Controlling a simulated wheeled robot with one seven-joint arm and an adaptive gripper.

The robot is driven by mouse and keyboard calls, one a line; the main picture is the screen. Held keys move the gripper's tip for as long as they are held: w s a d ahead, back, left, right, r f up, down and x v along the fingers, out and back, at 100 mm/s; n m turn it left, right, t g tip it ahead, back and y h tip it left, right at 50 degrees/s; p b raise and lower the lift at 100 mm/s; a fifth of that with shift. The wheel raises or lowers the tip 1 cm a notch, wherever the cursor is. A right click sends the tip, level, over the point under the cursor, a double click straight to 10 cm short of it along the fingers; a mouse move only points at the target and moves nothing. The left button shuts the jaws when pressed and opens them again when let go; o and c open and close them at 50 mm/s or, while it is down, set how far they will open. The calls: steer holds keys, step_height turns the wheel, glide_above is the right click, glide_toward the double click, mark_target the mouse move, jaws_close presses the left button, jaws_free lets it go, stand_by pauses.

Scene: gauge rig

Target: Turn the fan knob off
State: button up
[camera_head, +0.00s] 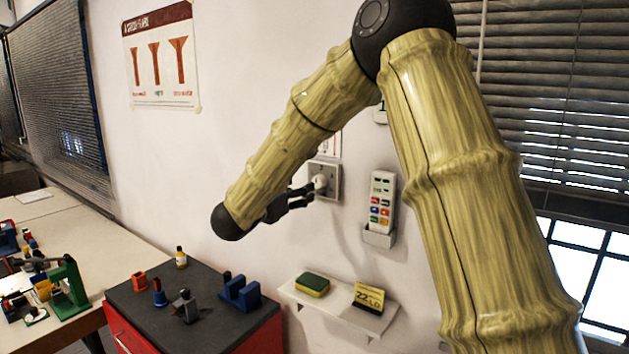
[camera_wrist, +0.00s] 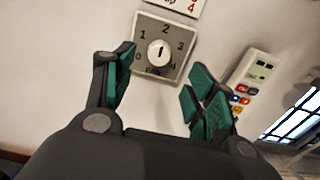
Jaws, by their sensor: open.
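The fan knob (camera_wrist: 160,52) is a round white dial on a grey plate (camera_wrist: 179,30) marked 0 to 4, with partly readable lettering below. Its dark mark looks nearly upright, toward the 2 side; the exact setting is unclear. In the head view the knob (camera_head: 320,183) sits on the wall plate (camera_head: 335,171). My gripper (camera_wrist: 164,72) is open, its green-padded fingers spread to the left and lower right of the knob. In the head view my gripper (camera_head: 306,194) is close to the knob; I cannot tell whether it touches. Nothing is between the fingers.
A white remote (camera_head: 381,200) hangs in a wall holder right of the plate. Below, a small shelf (camera_head: 343,311) holds a sponge (camera_head: 312,284) and a yellow note block (camera_head: 368,297). A dark-topped cabinet (camera_head: 150,318) with small items stands at lower left.

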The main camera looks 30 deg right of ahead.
mark_target(316, 182)
steer(key=p+x, duration=0.3)
steer(key=x, duration=0.4)
steer(key=shift+w+d+p, duration=0.1)
steer(key=shift+d+p, duration=0.15)
steer(key=shift+p, duration=0.1)
steer(key=shift+w+d, duration=0.25)
steer(key=shift+d, duration=0.35)
steer(key=shift+f, duration=0.1)
steer(key=c, duration=1)
